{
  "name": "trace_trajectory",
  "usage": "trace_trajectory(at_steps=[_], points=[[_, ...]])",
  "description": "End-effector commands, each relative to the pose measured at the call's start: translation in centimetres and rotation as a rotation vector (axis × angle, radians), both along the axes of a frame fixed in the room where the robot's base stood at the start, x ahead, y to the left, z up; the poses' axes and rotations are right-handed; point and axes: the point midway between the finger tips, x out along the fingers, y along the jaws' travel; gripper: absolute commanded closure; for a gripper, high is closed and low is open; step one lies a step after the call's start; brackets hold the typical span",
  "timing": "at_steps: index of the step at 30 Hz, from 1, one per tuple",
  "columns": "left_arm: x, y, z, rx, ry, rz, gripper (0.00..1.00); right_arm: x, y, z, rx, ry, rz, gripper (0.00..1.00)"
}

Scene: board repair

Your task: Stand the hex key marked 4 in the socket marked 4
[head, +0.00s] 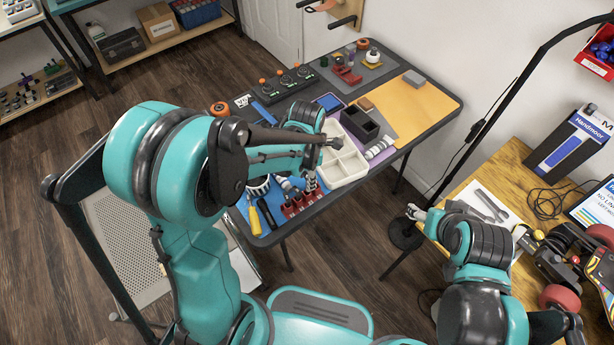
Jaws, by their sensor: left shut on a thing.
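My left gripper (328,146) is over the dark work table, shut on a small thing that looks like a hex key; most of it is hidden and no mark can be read. Below the gripper, a red socket block (292,207) lies near the table's front edge, partly behind my arm. A small striped piece (310,183) shows just above the block; I cannot tell whether it touches it. The socket numbers are too small to read. My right gripper (416,213) is away to the right, beside the wooden desk; its jaws are too small to judge.
A cream divided tray (345,168) and a black box (360,123) stand right of the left gripper. A yellow-handled screwdriver (254,220) lies on the blue mat (270,208). An orange mat (425,100) is mostly bare. A black lamp pole (480,128) rises between table and desk.

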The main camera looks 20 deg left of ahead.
Motion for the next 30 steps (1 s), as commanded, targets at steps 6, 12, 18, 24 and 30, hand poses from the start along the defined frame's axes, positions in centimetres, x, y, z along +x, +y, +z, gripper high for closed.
trace_trajectory(at_steps=[6, 12, 18, 24, 30], points=[[0.0, 0.0, 0.0, 0.000, 0.000, 0.000, 0.95, 0.0, 0.0, 0.0, 0.000, 0.000, 0.000, 0.36], [0.0, 0.0, -0.2, 0.000, 0.000, 0.000, 0.95, 0.0, 0.0, -0.2, 0.000, 0.000, 0.000, 0.36], [0.0, 0.0, -0.9, 0.000, 0.000, 0.000, 0.95, 0.0, 0.0, -0.8, 0.000, 0.000, 0.000, 0.36], [0.0, 0.0, -1.3, 0.000, 0.000, 0.000, 0.95, 0.0, 0.0, -1.2, 0.000, 0.000, 0.000, 0.36], [0.0, 0.0, -1.3, 0.000, 0.000, 0.000, 0.95, 0.0, 0.0, -1.1, 0.000, 0.000, 0.000, 0.36]])
